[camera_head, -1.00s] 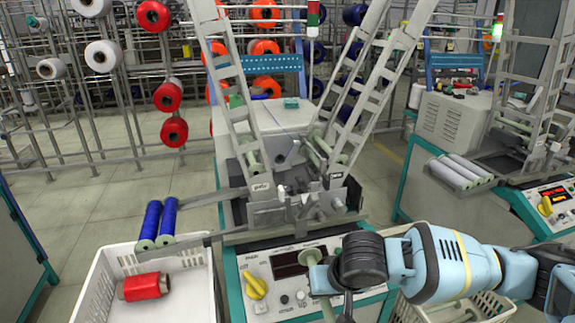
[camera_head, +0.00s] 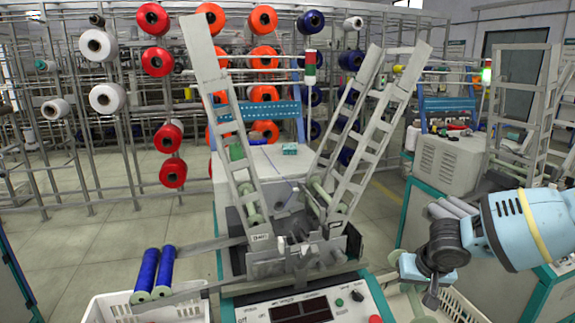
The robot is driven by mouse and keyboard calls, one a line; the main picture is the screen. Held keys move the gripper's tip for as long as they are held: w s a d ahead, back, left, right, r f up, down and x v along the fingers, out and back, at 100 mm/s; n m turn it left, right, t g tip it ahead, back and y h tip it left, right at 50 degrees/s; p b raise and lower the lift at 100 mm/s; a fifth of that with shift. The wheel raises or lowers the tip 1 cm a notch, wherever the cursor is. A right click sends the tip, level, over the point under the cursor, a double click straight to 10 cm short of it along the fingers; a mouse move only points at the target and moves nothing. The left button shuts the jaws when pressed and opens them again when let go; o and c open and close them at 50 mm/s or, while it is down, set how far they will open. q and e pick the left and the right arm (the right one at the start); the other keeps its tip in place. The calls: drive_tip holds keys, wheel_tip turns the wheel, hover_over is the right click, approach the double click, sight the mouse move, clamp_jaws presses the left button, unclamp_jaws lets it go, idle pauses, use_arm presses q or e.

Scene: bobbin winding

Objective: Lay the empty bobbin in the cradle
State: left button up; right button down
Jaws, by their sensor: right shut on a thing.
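My right gripper (camera_head: 410,272) comes in from the right, low in the picture, in front and to the right of the winding machine. It is shut on a pale green empty bobbin (camera_head: 414,300), whose lower part runs down toward the bottom edge. The grey cradle (camera_head: 296,258) is at the machine's front, between the feet of two slanted ladder-like racks. The held bobbin is apart from the cradle, to its right. Pale green bobbins (camera_head: 250,203) also sit in the racks. My left gripper is not in view.
Two blue wound bobbins (camera_head: 148,270) lie on rails at the left, above a white crate (camera_head: 105,308). The control panel (camera_head: 345,302) is below the cradle. Tall racks (camera_head: 225,105) rise on both sides. A second machine (camera_head: 450,160) stands at the right.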

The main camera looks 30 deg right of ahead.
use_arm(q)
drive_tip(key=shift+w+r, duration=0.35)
use_arm(e)
drive_tip(key=d+r, duration=0.2)
drive_tip(key=r, duration=0.1)
drive_tip(key=shift+w+d+r, duration=0.1)
drive_tip(key=shift+w+d, duration=0.2)
drive_tip(key=shift+w, duration=0.05)
drive_tip(key=shift+w+d+r, duration=0.1)
drive_tip(key=shift+r, duration=0.1)
